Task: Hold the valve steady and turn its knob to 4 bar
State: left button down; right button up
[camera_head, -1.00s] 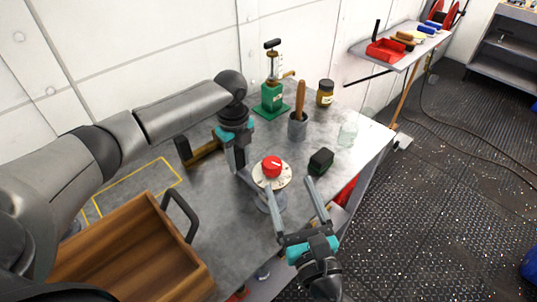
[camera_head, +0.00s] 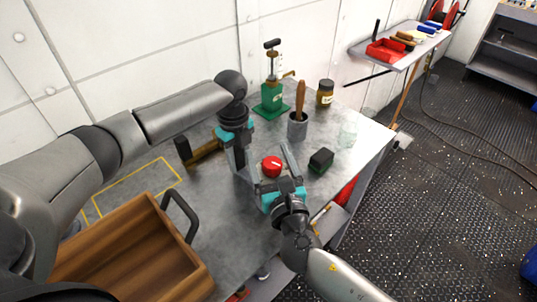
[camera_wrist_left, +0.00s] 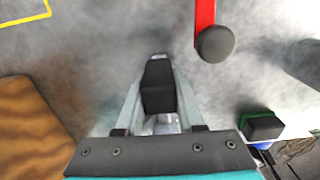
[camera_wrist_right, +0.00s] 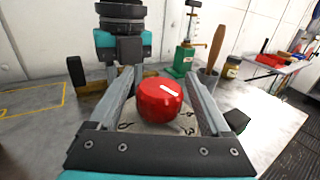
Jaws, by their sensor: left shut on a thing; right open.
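The valve's red knob (camera_head: 272,166) has a white pointer mark and sits on a pale numbered dial (camera_wrist_right: 187,128). In the right wrist view the red knob (camera_wrist_right: 158,103) stands between the fingers. The valve body is mostly hidden. My left gripper (camera_head: 243,174) points down beside the valve. In the left wrist view its fingers (camera_wrist_left: 158,62) are closed around a dark block, which seems to be part of the valve. My right gripper (camera_head: 273,161) is open, with one finger on each side of the knob, apparently apart from it. I cannot read the pointer's number.
A wooden crate (camera_head: 135,248) stands front left. A green pump (camera_head: 272,98), a grey cup with a wooden handle (camera_head: 298,125), a jar (camera_head: 325,93) and a clear glass (camera_head: 348,133) stand behind. A dark block with green (camera_head: 321,160) lies right of the knob.

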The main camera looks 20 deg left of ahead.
jog(key=shift+w+a, duration=0.15)
grip_shut()
dwell(0.7)
